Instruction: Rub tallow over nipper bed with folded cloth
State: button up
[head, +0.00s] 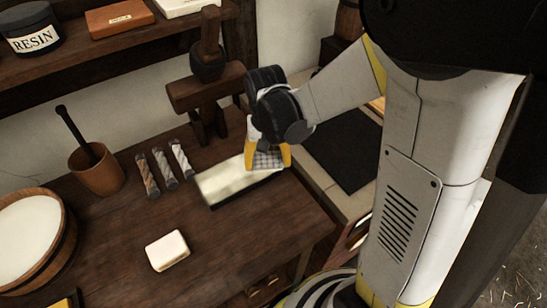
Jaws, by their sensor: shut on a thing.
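My gripper (268,156) has yellow fingers and is shut on a grey checked folded cloth (266,161). It holds the cloth at the right end of a long, pale-topped block that looks like the nipper bed (228,184). The cloth appears to touch the bed's top, but the exact contact is hard to see. The bed lies on the wooden bench, its top covered in a whitish, uneven layer. A cream-white block, perhaps the tallow (167,250), sits on the bench at the front, apart from my gripper.
Several small rope samples (163,168) lie left of the bed. A wooden stand (207,95) rises behind the bed. The bench front is mostly clear.

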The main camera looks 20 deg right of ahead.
jog(key=shift+s+a+r+b, duration=0.1)
jog(key=shift+s+a, duration=0.55)
jog(key=shift+a, duration=2.5)
jog(key=shift+s+a+f+b, duration=0.15)
jog(key=shift+s+a, duration=0.45)
jog(key=shift+a, duration=2.6)
jog(key=shift+s+a+r+b, duration=0.15)
jog(key=shift+s+a, duration=0.5)
jog(key=shift+a, duration=2.5)
notch_tip(320, 180, up, 6)
jog(key=p, duration=0.4)
jog(key=shift+p, duration=0.35)
notch_tip(320, 180, up, 3)
jog(key=shift+p, duration=1.15)
